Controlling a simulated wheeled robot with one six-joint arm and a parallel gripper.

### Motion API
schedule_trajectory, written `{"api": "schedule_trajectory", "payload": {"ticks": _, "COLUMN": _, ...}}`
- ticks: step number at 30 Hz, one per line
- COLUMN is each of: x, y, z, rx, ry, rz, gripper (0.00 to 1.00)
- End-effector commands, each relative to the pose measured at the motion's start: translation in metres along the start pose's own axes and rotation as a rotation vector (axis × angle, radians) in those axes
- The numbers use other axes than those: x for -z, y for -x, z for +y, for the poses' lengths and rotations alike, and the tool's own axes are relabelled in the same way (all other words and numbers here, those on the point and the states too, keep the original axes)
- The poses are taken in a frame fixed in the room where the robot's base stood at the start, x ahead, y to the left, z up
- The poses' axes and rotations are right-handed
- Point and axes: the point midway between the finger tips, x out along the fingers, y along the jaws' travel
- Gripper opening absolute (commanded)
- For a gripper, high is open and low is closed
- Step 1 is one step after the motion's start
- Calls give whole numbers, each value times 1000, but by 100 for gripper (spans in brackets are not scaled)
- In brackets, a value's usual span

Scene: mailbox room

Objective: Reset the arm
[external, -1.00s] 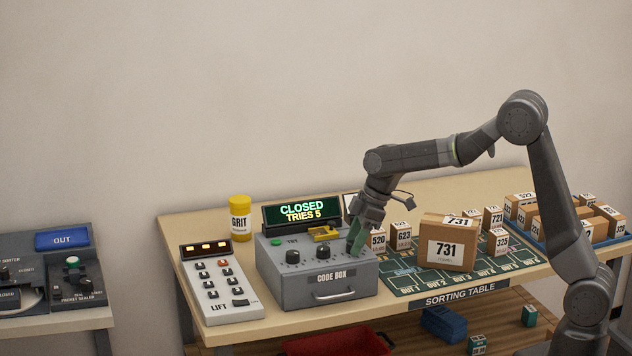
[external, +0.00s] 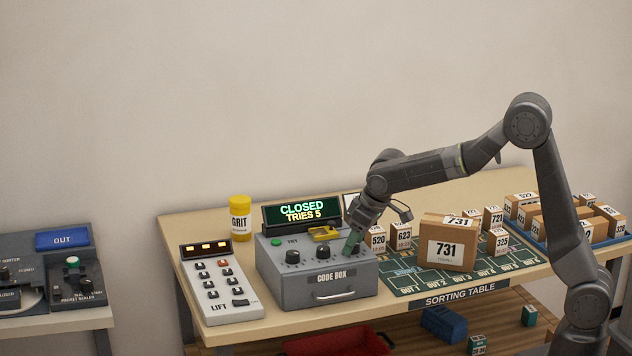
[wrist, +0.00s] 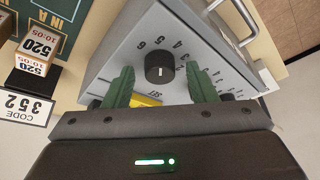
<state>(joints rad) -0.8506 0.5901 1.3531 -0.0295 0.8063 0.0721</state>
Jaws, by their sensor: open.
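My gripper (external: 353,243) points down at the right end of the grey code box (external: 308,291). Its two green fingers are apart. In the wrist view my gripper (wrist: 162,78) has a finger on each side of a black dial (wrist: 159,67), with visible gaps. I cannot tell how deep the fingers reach around it. Two other dials (external: 292,257) (external: 323,251) show to the left in the external view; the dial at my gripper is hidden there. The display (external: 302,210) reads CLOSED, TRIES 5.
Parcel 731 (external: 446,250) and small boxes stand on the sorting mat (external: 405,284) to the right. A LIFT keypad (external: 221,286) and a yellow GRIT jar (external: 240,220) are to the left. A CODE 352 card (wrist: 24,104) shows in the wrist view. Space above the table is free.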

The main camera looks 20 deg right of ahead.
Motion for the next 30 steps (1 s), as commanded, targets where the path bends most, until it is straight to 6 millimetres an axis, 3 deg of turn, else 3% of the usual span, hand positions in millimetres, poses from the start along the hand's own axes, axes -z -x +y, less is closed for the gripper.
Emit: {"api": "schedule_trajectory", "payload": {"ticks": 30, "x": 1, "y": -1, "z": -4, "rx": -211, "ry": -510, "rz": -1, "gripper": 52}}
